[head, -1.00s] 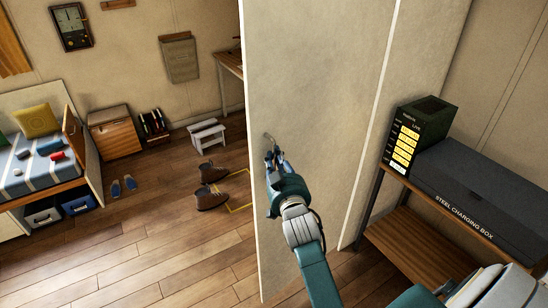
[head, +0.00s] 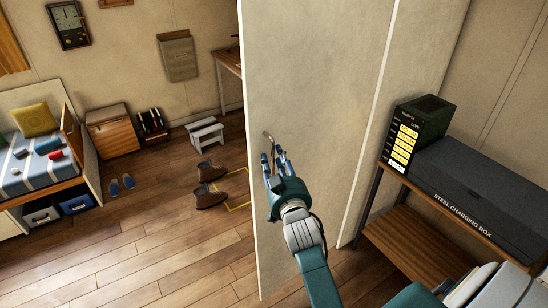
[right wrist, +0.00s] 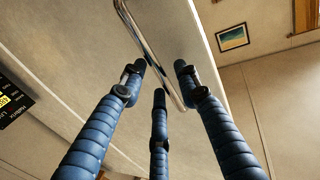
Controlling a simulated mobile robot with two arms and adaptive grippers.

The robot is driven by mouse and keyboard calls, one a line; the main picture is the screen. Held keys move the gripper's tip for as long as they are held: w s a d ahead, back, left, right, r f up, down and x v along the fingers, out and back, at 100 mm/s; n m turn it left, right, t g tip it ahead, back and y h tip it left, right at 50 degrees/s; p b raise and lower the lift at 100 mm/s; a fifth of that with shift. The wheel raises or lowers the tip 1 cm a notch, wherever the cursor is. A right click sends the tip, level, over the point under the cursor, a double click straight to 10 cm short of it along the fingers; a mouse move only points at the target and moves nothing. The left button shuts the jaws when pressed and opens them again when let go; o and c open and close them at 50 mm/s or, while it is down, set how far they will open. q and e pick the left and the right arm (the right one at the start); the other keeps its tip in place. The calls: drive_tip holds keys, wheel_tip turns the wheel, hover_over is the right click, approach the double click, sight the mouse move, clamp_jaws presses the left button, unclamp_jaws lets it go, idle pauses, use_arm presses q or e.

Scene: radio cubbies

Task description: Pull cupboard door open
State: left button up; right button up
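The cupboard door (head: 320,90) is a tall, pale cream panel in the middle of the head view. Its handle (head: 267,137) is a slim metal bar near the panel's left edge. In the right wrist view the handle (right wrist: 174,92) is a long shiny bar running down between the fingers. My right gripper (head: 272,166) is just below and in front of the handle in the head view. Its blue fingers are spread apart and are not closed on the bar. I cannot tell if any finger touches it. My left gripper is not in view.
A black steel charging box (head: 465,185) and a dark unit with yellow labels (head: 405,140) stand on a shelf close at the right. Brown boots (head: 211,195) and a white stool (head: 206,134) are on the floor at left. The wooden floor left of the door is mostly clear.

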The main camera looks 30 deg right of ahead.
drive_tip(key=v, duration=0.6)
drive_tip(key=shift+s, duration=0.1)
